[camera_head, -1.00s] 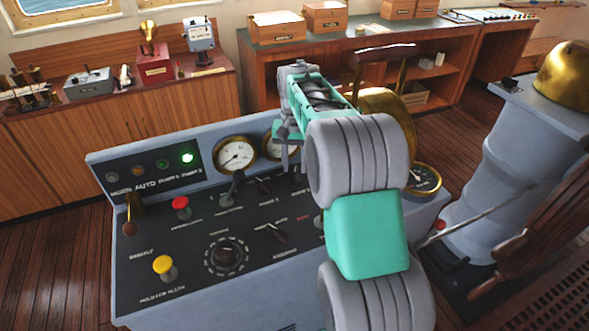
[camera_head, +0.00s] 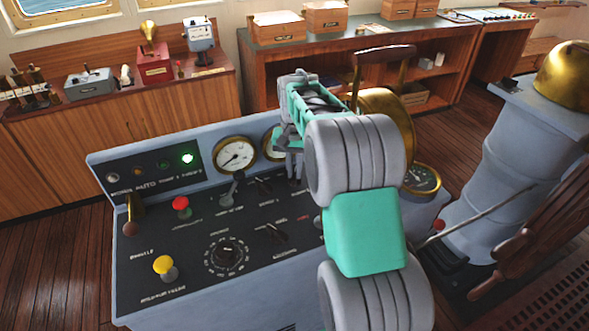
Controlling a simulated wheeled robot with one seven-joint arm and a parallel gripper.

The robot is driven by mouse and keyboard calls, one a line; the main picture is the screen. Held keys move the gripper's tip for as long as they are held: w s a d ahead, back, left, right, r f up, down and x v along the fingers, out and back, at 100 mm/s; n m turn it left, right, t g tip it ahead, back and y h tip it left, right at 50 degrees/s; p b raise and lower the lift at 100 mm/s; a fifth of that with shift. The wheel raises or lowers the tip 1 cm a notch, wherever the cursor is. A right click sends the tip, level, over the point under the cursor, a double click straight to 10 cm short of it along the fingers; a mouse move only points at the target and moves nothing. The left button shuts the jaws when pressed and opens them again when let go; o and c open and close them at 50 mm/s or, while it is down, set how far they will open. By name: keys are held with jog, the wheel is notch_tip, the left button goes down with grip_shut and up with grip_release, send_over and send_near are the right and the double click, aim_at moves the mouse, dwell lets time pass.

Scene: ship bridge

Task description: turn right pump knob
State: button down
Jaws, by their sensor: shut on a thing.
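A grey control console (camera_head: 160,245) with a dark panel stands in front of me. My gripper (camera_head: 295,178) reaches down to the panel's upper right part, below the gauges. It is shut on a small knob there, at the place of the right pump knob, which the fingers and arm mostly hide. Another small black knob (camera_head: 263,184) sits just left of it. A black lever knob (camera_head: 232,186) stands further left.
A red button (camera_head: 181,205), a yellow button (camera_head: 163,266), a round dial knob (camera_head: 227,254) and a black switch (camera_head: 273,233) are on the panel. A brass-topped pedestal (camera_head: 490,150) stands at right.

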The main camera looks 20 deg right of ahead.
aim_at(295, 173)
jog(key=shift+n, duration=0.4)
jog(key=n, duration=0.5)
jog(key=shift+p, duration=0.4)
jog(key=n, duration=0.6)
jog(key=shift+w, duration=0.1)
dwell(0.4)
jog(key=c, duration=1.6)
grip_release()
jog(key=shift+o, duration=0.7)
jog(key=shift+r, duration=0.1)
notch_tip(295, 173, up, 8)
jog(key=shift+f, duration=0.25)
